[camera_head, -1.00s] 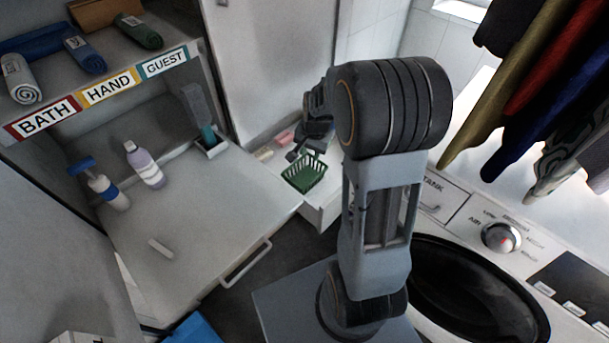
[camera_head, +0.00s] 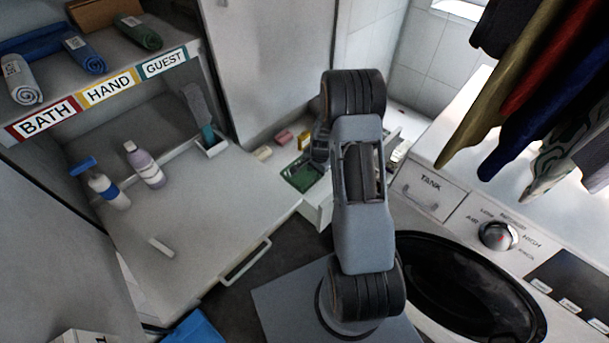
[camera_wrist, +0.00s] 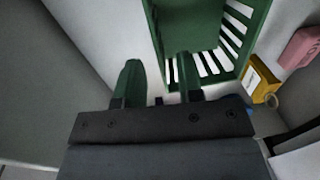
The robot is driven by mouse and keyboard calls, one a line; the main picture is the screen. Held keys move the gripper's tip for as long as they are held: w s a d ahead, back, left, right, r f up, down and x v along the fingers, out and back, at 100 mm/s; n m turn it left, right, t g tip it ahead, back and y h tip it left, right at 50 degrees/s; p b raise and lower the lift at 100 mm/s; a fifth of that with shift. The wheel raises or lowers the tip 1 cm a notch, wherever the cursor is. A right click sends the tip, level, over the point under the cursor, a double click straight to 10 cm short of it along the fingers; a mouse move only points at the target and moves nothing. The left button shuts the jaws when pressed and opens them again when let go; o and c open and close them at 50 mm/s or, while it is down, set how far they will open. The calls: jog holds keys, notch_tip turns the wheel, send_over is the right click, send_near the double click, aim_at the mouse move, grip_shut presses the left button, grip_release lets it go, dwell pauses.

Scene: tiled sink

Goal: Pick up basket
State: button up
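The green slatted basket (camera_head: 297,180) stands on the low white surface in the middle of the head view, partly hidden by my arm. In the wrist view the basket (camera_wrist: 208,22) fills the top middle, with its slotted side facing right. My gripper (camera_wrist: 157,62) is open, with its two fingers apart. The basket's left wall reaches down toward the gap between the fingers. The right finger overlaps the basket's inside in the picture, and the left finger is outside it. I cannot tell whether either finger touches the wall. In the head view the gripper is mostly hidden behind my arm.
A yellow box (camera_wrist: 262,80) and a pink block (camera_wrist: 299,48) stand just right of the basket. A cabinet wall rises close on the left. The washing machine (camera_head: 450,285) is at the right, and a counter with bottles (camera_head: 145,165) at the left.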

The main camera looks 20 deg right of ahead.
aim_at(314, 181)
jog(key=shift+w+f+p, duration=0.15)
jog(key=shift+f+p, duration=0.05)
jog(key=shift+f, duration=1.15)
jog(key=shift+w+f+p, duration=0.1)
jog(key=shift+f+p, duration=0.1)
jog(key=shift+f, duration=1.1)
grip_shut()
